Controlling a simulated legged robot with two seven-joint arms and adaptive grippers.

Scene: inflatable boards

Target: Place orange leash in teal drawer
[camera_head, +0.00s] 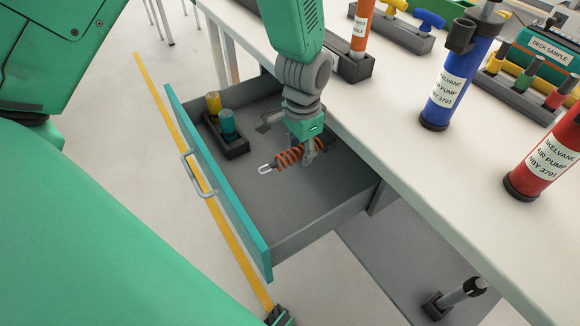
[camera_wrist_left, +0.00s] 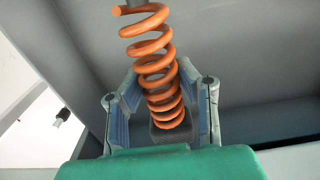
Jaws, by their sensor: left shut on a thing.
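The orange leash (camera_head: 288,157) is a coiled cord with a grey end clip. In the head view it is inside the open teal drawer's outline, at or just above the floor; I cannot tell if it touches. My left gripper (camera_head: 308,150) reaches down into the drawer and is shut on the leash. In the left wrist view the orange coil (camera_wrist_left: 150,50) passes between the fingers of the left gripper (camera_wrist_left: 162,105). The teal drawer (camera_head: 232,205) is pulled out, with a grey interior. My right gripper is not in view.
A small dark holder (camera_head: 236,149) with a yellow and a teal bottle stands at the drawer's left end. The white table (camera_head: 410,150) above bears a blue pump (camera_head: 450,85), a red pump (camera_head: 545,160) and racks. The drawer's near floor is clear.

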